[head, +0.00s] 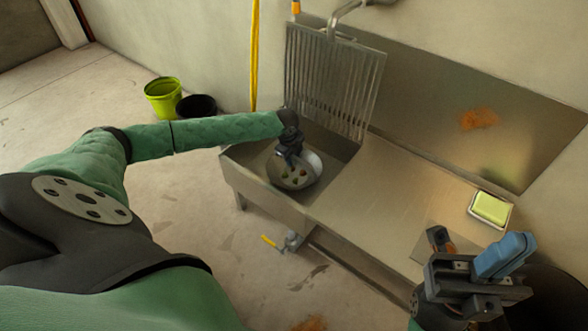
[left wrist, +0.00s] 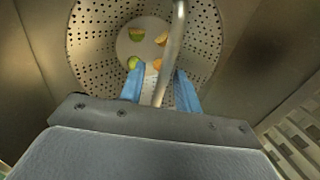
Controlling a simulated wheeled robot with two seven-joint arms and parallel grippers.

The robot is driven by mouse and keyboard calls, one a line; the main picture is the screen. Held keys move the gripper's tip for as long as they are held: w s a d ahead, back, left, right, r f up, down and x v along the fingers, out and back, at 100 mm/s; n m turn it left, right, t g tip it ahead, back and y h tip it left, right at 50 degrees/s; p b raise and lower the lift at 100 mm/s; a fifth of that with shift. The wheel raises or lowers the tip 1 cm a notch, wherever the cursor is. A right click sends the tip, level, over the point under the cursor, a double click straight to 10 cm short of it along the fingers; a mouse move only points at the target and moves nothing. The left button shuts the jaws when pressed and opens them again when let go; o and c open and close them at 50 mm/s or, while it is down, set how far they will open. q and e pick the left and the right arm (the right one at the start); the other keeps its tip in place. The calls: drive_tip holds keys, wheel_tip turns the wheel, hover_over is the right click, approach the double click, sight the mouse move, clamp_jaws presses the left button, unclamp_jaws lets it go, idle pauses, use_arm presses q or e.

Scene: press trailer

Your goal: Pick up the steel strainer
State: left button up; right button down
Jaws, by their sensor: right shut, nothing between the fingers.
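The steel strainer (head: 313,168) is a round perforated bowl with a few green and orange scraps in it. It sits in the sink basin and shows from above in the left wrist view (left wrist: 206,40). Its thin steel handle (left wrist: 172,50) crosses over the bowl. My left gripper (head: 292,160) is over the bowl, pointing down. In the left wrist view its blue fingers (left wrist: 159,88) are apart, with the handle between them and a visible gap on the left side. My right gripper (head: 508,254) is shut and empty at the lower right, near the counter's front edge.
The steel sink (head: 262,200) has a ribbed rack (head: 330,80) leaning at its back and a tap (head: 345,15) above. A sponge in a dish (head: 491,209) lies on the counter (head: 400,205), which is otherwise mostly bare. Green (head: 163,98) and black buckets (head: 197,106) stand on the floor.

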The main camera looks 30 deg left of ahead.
use_arm(q)
drive_tip(key=shift+f+p, duration=0.15)
drive_tip(key=shift+p, duration=0.2)
idle(0.5)
drive_tip(key=shift+c, duration=0.4)
clamp_jaws()
